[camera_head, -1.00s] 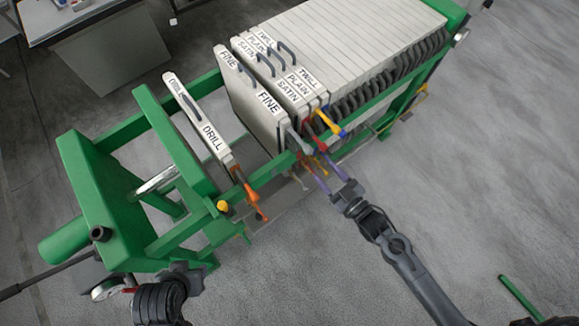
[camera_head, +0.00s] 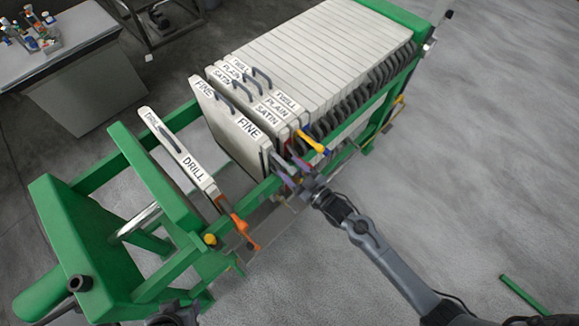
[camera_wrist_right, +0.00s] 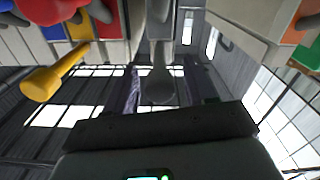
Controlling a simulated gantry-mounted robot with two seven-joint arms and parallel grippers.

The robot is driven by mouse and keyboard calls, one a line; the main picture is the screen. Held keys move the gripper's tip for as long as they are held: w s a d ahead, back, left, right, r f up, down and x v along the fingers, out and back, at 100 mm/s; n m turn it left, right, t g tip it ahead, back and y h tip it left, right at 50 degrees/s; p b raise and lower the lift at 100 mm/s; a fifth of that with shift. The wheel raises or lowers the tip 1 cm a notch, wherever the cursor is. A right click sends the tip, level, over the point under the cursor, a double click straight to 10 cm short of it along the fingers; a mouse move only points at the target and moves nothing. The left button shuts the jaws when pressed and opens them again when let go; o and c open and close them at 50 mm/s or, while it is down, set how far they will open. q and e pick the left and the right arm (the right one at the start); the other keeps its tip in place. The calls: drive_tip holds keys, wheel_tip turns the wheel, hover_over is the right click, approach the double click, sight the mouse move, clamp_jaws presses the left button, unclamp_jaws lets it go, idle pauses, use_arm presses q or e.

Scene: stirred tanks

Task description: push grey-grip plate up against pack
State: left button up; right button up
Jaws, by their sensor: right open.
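The grey-grip plate is the white plate marked FINE (camera_head: 222,112), standing upright in the green frame. A narrow gap parts it from the pack (camera_head: 335,50), whose near plates read SATIN, PLAIN and TWILL. Its grey grip (camera_wrist_right: 158,82) hangs in the middle of the right wrist view. My right gripper (camera_head: 298,180) is at the near side of the frame, by the grip end of the FINE plate. Its open fingers (camera_wrist_right: 160,90) show either side of the grey grip; I cannot tell whether they touch it.
A plate marked DRILL (camera_head: 178,150) with an orange grip (camera_head: 240,222) stands apart to the left, with a gap before the FINE plate. Yellow (camera_wrist_right: 42,82) and red grips hang close beside the grey one. The green end plate (camera_head: 155,180) stands further left.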

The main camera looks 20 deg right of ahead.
drive_tip(key=shift+w+a, duration=0.25)
drive_tip(key=shift+w, duration=0.2)
clamp_jaws()
